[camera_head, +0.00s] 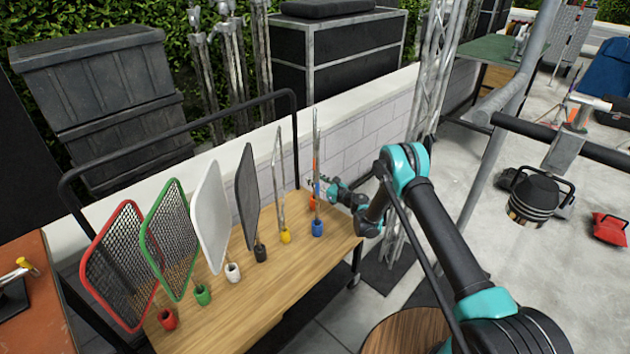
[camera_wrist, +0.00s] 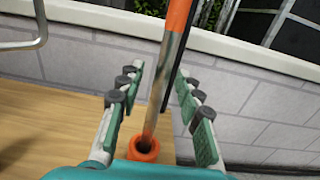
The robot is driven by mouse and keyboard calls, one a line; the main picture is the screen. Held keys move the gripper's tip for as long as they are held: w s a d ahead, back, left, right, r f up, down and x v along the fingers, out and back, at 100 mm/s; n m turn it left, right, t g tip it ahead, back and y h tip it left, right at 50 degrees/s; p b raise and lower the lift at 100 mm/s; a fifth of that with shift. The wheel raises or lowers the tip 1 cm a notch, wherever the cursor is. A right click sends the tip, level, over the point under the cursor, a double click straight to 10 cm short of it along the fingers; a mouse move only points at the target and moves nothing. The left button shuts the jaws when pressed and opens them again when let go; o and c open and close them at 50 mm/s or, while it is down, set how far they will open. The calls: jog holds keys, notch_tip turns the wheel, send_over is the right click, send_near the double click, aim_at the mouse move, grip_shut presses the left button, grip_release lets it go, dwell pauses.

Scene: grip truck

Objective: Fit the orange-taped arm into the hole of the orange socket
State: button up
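The orange-taped arm (camera_wrist: 168,70) is a thin metal rod with orange tape near the top of the wrist view. It stands slightly tilted, and its lower end meets the dark hole of the orange socket (camera_wrist: 145,148); it looks to be inside the rim, but I cannot tell how deep. My gripper (camera_wrist: 160,82) is open, with a finger on each side of the rod and a visible gap to both. In the head view my gripper (camera_head: 325,190) is at the far right end of the bench, beside the orange socket (camera_head: 312,203), partly hiding the rod.
A pale block wall (camera_head: 375,130) and a metal truss (camera_head: 435,80) stand close to my arm.

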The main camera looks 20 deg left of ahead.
jog(key=shift+d, duration=0.1)
jog(key=v, duration=0.7)
jog(key=shift+d, duration=0.15)
jog(key=shift+s, duration=0.1)
